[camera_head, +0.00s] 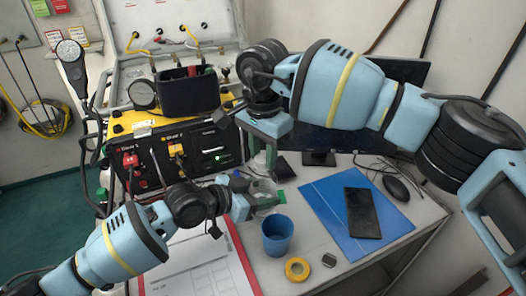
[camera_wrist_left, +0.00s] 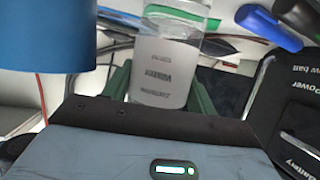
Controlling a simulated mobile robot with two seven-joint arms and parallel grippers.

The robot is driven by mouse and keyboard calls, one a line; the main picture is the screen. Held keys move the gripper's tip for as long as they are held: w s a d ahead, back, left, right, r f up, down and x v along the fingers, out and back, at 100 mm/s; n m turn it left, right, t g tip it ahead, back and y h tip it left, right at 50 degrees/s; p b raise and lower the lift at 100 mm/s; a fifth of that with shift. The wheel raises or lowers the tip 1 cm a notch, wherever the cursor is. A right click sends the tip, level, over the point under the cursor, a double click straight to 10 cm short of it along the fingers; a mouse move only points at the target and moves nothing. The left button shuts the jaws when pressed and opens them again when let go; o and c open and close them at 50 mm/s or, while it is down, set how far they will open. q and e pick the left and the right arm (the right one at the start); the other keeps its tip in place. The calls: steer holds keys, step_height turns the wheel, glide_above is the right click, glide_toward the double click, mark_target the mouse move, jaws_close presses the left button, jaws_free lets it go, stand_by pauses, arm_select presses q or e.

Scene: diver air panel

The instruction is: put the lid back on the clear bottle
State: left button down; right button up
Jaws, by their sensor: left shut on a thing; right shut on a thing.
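The clear bottle (camera_wrist_left: 166,65), with printed text on its pale label, sits between the green fingers of my left gripper (camera_wrist_left: 160,92) in the left wrist view. My left gripper is shut on it above the table, behind the blue cup. In the head view the bottle (camera_head: 262,189) shows partly, beside my left gripper (camera_head: 268,198). My right gripper (camera_head: 262,160) points down from above, close over the bottle area. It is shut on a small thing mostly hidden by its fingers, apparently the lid. Whether lid and bottle touch cannot be told.
A blue cup (camera_head: 277,240) stands just in front of the bottle. Yellow tape (camera_head: 297,269) and a small dark piece (camera_head: 329,260) lie nearby. A blue mat (camera_head: 325,200) with a black device (camera_head: 362,212) lies right. The air panel (camera_head: 205,147) stands left; a monitor (camera_head: 405,72) stands behind.

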steer(key=m, duration=0.4)
steer(key=shift+m, duration=0.4)
steer(key=m, duration=0.4)
steer(key=shift+m, duration=0.4)
steer(key=m, duration=0.4)
steer(key=shift+m, duration=0.3)
steer(key=m, duration=0.4)
steer(key=o, duration=1.2)
step_height(320, 180, up, 12)
